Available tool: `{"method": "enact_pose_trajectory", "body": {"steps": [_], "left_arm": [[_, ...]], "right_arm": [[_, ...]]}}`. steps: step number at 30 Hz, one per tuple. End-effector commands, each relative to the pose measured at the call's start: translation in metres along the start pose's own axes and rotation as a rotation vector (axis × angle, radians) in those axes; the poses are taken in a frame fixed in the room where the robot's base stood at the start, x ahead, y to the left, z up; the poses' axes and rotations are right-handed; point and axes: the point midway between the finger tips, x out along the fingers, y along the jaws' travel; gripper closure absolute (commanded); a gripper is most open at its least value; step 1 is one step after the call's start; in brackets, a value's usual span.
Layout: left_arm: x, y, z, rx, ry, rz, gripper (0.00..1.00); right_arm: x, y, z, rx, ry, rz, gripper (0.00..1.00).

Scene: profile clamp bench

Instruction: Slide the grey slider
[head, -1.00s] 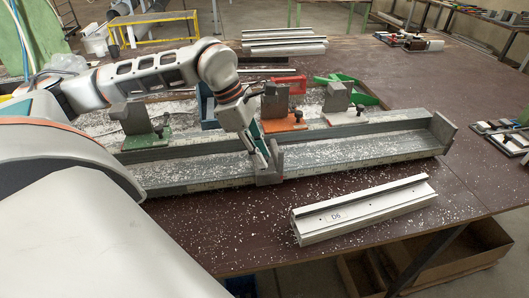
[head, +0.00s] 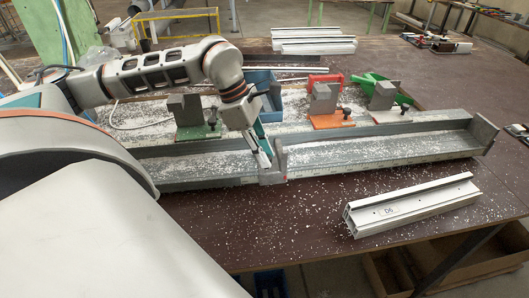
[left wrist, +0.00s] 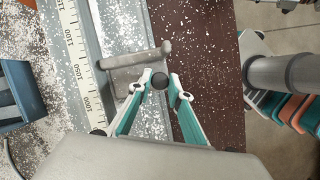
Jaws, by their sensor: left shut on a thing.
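The grey slider (head: 277,161) is an upright block on the long metal rail (head: 390,150) of the bench. It stands between the rail's middle and the left part, well away from the end plate at the right. My left gripper (head: 266,160) is at the slider, with its fingers pointing down. In the left wrist view, the slider (left wrist: 136,61) lies across the rail, beside a printed scale (left wrist: 75,45). My right gripper is not in view.
Green (head: 200,132), orange (head: 330,120) and white-based clamp blocks stand behind the rail. A blue bin (head: 262,82) is partly behind my arm.

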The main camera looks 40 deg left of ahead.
Motion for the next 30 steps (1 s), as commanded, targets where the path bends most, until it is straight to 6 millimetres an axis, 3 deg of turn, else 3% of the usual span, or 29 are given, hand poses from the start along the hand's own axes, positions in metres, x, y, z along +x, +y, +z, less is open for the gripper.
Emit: {"method": "enact_pose_trajectory", "body": {"steps": [13, 14, 15, 26, 30], "left_arm": [[-0.001, 0.001, 0.0, -0.001, 0.0, 0.002, 1.0], [-0.001, 0.001, 0.0, -0.001, 0.0, 0.002, 0.73], [-0.001, 0.001, 0.0, -0.001, 0.0, 0.002, 0.65], [-0.002, 0.0, 0.0, 0.0, 0.0, 0.001, 0.65], [-0.014, 0.001, 0.0, -0.002, -0.001, 0.003, 0.65]], "right_arm": [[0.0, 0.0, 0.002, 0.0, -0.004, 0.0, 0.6], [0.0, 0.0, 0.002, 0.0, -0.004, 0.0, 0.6], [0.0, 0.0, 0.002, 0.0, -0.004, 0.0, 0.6], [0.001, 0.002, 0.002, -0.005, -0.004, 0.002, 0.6], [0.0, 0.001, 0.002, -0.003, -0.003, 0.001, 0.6]]}}
